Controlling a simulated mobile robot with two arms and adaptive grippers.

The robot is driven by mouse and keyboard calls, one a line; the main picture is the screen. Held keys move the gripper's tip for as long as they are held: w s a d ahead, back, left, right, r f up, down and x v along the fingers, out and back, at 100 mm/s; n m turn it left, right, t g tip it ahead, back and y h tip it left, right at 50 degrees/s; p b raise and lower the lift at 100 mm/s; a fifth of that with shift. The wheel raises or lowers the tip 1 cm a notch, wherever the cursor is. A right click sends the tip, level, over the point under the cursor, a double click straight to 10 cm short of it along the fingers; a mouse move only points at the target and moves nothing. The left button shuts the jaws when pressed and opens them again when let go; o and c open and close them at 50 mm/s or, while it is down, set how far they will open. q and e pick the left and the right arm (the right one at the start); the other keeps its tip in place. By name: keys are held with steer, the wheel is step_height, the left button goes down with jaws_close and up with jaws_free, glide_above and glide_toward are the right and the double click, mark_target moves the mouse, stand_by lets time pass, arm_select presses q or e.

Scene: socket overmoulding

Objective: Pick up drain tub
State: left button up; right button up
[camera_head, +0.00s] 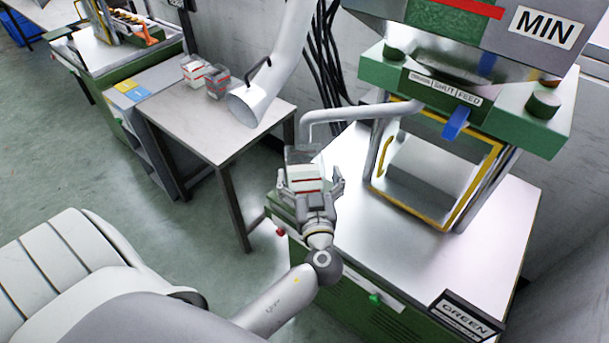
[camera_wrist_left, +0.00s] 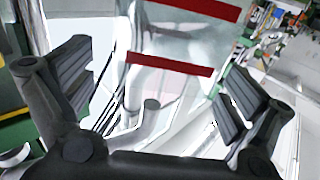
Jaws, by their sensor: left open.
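A clear tub with a white and red label (camera_head: 304,170), which looks like the drain tub, is at the left edge of the green machine's top, by the bent grey pipe. My left gripper (camera_head: 311,184) is open at the near side of this tub, one finger towards each side. In the left wrist view the see-through tub with red bands (camera_wrist_left: 172,68) shows between and beyond the open fingers of the left gripper (camera_wrist_left: 160,92). Contact with the fingers cannot be told. The tub's lower part is hidden by the gripper. My right gripper is not in view.
A grey pipe (camera_head: 345,113) bends down close behind the tub. The press with a yellow-framed guard (camera_head: 432,160) stands to the right. Two similar boxes or tubs (camera_head: 217,82) stand on the side table (camera_head: 205,125) by a white duct (camera_head: 265,85). The machine top's front is largely clear.

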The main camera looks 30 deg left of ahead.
mark_target(303, 149)
arm_select(q)
steer(key=shift+w+a+r+p, duration=0.15)
steer(key=shift+w+a+p, duration=0.1)
steer(key=shift+p, duration=0.05)
steer(key=p+x, duration=0.2)
steer(key=x, duration=0.1)
steer(key=shift+w+a+p, duration=0.15)
steer(key=shift+a+p, duration=0.15)
steer(key=shift+a, duration=0.1)
steer(key=shift+w+a+f, duration=0.2)
steer(key=shift+f, duration=0.1)
steer(key=c, duration=1.6)
